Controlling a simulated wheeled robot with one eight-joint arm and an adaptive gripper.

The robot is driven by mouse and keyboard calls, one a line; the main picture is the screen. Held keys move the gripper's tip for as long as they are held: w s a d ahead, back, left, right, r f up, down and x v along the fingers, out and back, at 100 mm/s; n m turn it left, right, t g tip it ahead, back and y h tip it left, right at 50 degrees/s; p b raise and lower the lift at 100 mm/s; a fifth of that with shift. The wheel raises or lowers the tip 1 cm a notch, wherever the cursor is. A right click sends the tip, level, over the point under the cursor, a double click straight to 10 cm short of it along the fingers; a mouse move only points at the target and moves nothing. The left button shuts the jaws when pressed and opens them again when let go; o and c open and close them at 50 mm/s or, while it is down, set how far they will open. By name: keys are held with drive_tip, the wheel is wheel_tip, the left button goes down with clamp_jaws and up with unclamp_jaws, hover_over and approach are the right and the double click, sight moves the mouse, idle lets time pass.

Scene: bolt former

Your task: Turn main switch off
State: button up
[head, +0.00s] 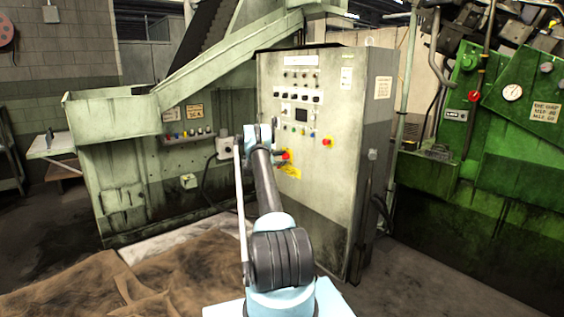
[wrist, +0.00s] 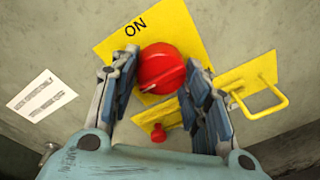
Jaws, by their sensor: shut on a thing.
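The main switch is a red round knob (wrist: 160,68) on a yellow plate (wrist: 112,42) marked ON. The ridge across the knob slants from lower left to upper right in the wrist view. My gripper (wrist: 162,66) has a finger on each side of the knob and is shut on it. In the head view the red knob (head: 286,156) shows at the end of my arm, on the front of the grey cabinet (head: 335,190), with yellow plate (head: 291,172) below it. My fingers hide part of the plate.
A yellow handle (wrist: 262,98) sticks out just right of my gripper. A smaller red part (wrist: 158,134) sits below the knob, between my fingers. The cabinet carries several buttons higher up. A green machine (head: 480,150) stands at right; brown cloth (head: 70,275) lies on the floor at left.

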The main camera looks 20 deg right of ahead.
drive_tip(key=shift+a+f, duration=0.1)
drive_tip(key=o, duration=1.1)
drive_tip(key=shift+c, duration=0.2)
drive_tip(key=v, duration=1.1)
drive_tip(key=shift+a, duration=0.4)
